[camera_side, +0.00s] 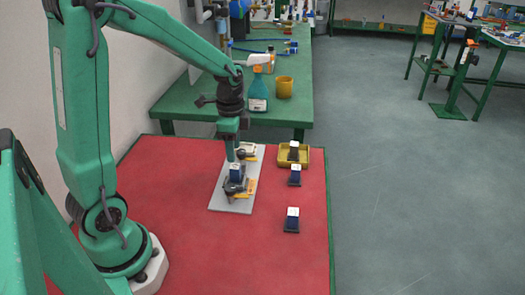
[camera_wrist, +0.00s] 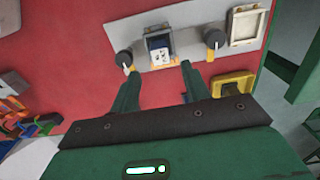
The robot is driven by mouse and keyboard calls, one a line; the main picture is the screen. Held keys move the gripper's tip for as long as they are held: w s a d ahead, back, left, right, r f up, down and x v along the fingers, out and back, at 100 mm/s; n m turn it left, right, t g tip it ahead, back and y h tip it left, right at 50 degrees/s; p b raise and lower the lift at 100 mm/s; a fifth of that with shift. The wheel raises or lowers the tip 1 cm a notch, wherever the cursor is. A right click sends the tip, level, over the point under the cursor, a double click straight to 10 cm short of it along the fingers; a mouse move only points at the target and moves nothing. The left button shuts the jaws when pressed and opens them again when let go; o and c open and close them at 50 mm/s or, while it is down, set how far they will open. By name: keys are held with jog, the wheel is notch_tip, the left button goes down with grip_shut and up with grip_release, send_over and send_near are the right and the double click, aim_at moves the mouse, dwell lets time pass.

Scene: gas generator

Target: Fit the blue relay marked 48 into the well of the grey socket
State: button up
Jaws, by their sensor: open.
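A grey plate (camera_side: 232,207) lies on the red table top. On its near part a blue relay (camera_side: 236,173) with a white top stands at a grey socket (camera_wrist: 153,31). In the wrist view this relay (camera_wrist: 158,50) appears inside the socket walls, upright; its top marks are too small to read, and I cannot tell how deep it sits. My gripper (camera_wrist: 159,68) is open, its two fingers apart and empty. In the side view my gripper (camera_side: 233,155) is just above and behind the relay.
Two dark relays with white tops, one (camera_side: 295,175) and a nearer one (camera_side: 292,220), stand right of the plate. Another dark one (camera_side: 293,153) is in a yellow tray (camera_side: 304,161). Dark knobs (camera_wrist: 125,58) flank the socket. A pale square frame (camera_wrist: 246,27) lies on the plate.

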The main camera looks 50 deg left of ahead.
aim_at(235, 167)
jog(key=shift+r, duration=1.6)
jog(key=s+d+r+n+t, duration=0.5)
jog(key=s+d+r+n, duration=0.3)
jog(key=s, duration=0.4)
jog(key=shift+s+d+r+n+t, duration=0.3)
jog(key=shift+d+r+n, duration=0.15)
jog(key=shift+r, duration=0.25)
jog(key=shift+o, duration=0.3)
